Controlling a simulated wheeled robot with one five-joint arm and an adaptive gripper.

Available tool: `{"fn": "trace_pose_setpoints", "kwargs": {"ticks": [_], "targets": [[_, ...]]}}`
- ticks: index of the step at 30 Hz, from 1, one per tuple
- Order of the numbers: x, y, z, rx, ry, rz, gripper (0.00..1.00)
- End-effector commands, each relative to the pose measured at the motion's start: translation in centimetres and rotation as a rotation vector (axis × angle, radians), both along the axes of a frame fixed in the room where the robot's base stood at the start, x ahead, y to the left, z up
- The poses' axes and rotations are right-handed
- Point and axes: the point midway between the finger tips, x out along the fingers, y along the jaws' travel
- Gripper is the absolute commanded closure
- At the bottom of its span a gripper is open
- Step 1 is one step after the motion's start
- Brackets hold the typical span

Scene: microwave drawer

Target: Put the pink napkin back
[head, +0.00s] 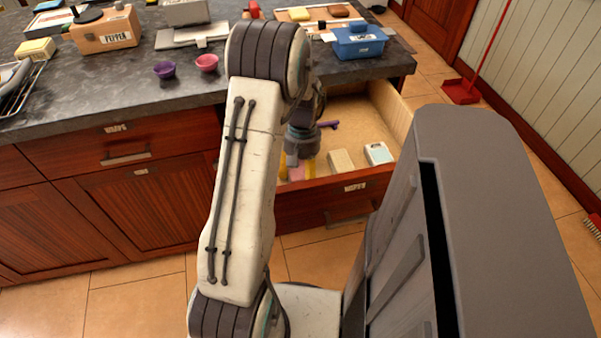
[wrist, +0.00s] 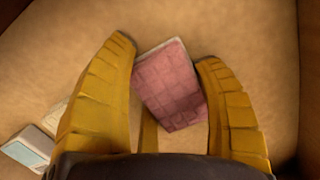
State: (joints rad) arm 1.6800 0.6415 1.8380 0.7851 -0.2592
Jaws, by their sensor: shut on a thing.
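The pink napkin (wrist: 170,88) is a checked pink block with a pale edge. In the wrist view it sits between the yellow fingers of my gripper (wrist: 166,50), which is shut on it. My gripper also shows in the head view (head: 297,170), pointing down inside the open drawer (head: 355,106). There the napkin is mostly hidden by the fingers and arm. In the wrist view the drawer's pale wooden floor lies under the fingers; I cannot tell whether the napkin touches it.
A beige block (head: 341,161) and a white and blue box (head: 379,153) lie in the drawer to the right of my gripper. A purple item (head: 328,125) lies farther back. The countertop (head: 110,80) above holds purple and pink bowls and a blue container (head: 358,42).

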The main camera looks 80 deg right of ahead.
Motion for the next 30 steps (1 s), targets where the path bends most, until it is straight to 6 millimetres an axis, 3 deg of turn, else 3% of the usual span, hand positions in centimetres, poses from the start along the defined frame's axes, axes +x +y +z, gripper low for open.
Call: {"fn": "trace_pose_setpoints", "kwargs": {"ticks": [3, 4, 12, 25, 30], "targets": [[0.0, 0.1, -0.2, 0.002, -0.001, 0.000, 0.69], [0.0, 0.1, -0.2, 0.002, -0.001, 0.000, 0.34], [0.0, 0.1, -0.2, 0.002, -0.001, -0.001, 0.10], [0.0, 0.0, -0.1, 0.002, -0.001, -0.001, 0.09], [0.0, 0.0, 1.0, 0.001, 0.000, -0.001, 0.09]]}}
